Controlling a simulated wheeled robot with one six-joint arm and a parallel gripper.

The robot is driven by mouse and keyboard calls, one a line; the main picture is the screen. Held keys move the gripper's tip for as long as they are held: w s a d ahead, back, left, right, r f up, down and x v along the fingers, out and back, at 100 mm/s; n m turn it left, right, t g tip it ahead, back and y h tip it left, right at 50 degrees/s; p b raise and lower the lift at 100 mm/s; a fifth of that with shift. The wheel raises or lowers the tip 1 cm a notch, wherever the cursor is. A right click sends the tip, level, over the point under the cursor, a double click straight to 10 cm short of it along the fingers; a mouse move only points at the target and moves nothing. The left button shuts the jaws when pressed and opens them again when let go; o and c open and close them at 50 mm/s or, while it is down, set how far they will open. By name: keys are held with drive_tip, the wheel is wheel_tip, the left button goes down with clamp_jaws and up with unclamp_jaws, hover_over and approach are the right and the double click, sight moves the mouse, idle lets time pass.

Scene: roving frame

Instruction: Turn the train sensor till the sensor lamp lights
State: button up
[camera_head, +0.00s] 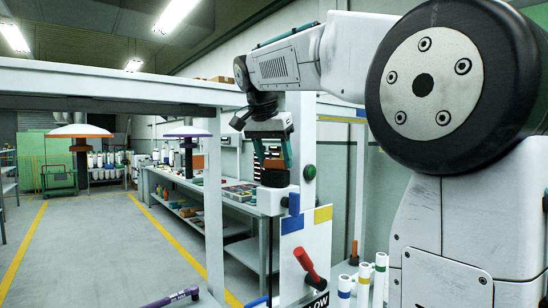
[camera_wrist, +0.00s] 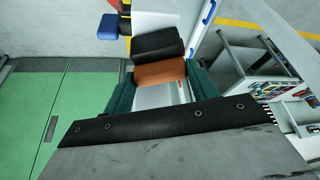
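An orange-and-black block, which I take to be the train sensor (camera_wrist: 160,72), sits between my gripper's teal fingers (camera_wrist: 162,88) in the wrist view. The fingers lie against its two sides. In the head view my gripper (camera_head: 273,152) reaches down from the upper right onto the sensor (camera_head: 273,178), beside a white post. The fingers hide part of it. A dark green round piece (camera_head: 309,172) is on the post just right of the gripper. It shows no clear glow, and I cannot tell whether it is the sensor lamp.
A blue block (camera_head: 294,203) and a white panel (camera_head: 305,245) with blue and yellow squares are below. A red-orange handle (camera_head: 308,266) sticks out there. White cylinders with coloured bands (camera_head: 363,280) stand to the right. A long workbench (camera_head: 185,182) is behind; the floor (camera_head: 110,245) at left is clear.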

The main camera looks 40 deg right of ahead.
drive_tip(key=shift+w+m+g, duration=0.1)
drive_tip(key=shift+m+g, duration=0.7)
drive_tip(key=shift+m, duration=1.2)
drive_tip(key=o, duration=1)
drive_tip(key=shift+a, duration=0.1)
drive_tip(key=v, duration=0.7)
drive_tip(key=shift+a+r, duration=0.25)
drive_tip(key=shift+r, duration=0.1)
drive_tip(key=s+a+f+n+y, duration=0.1)
drive_tip(key=s+a+f+n, duration=0.3)
drive_tip(key=s+f, duration=0.5)
drive_tip(key=s+a+f+n+y, duration=0.1)
drive_tip(key=s+a+f+n, duration=0.3)
drive_tip(key=f, duration=1)
drive_tip(key=s+a+f+n+t+y, duration=0.1)
drive_tip(key=s+a+f+n+y, duration=0.1)
drive_tip(key=s+a+f+n, duration=0.3)
drive_tip(key=s+f+n, duration=0.4)
drive_tip(key=s+f, duration=0.2)
drive_tip(key=s, duration=0.3)
drive_tip(key=shift+f+n, duration=0.3)
drive_tip(key=shift+f, duration=0.05)
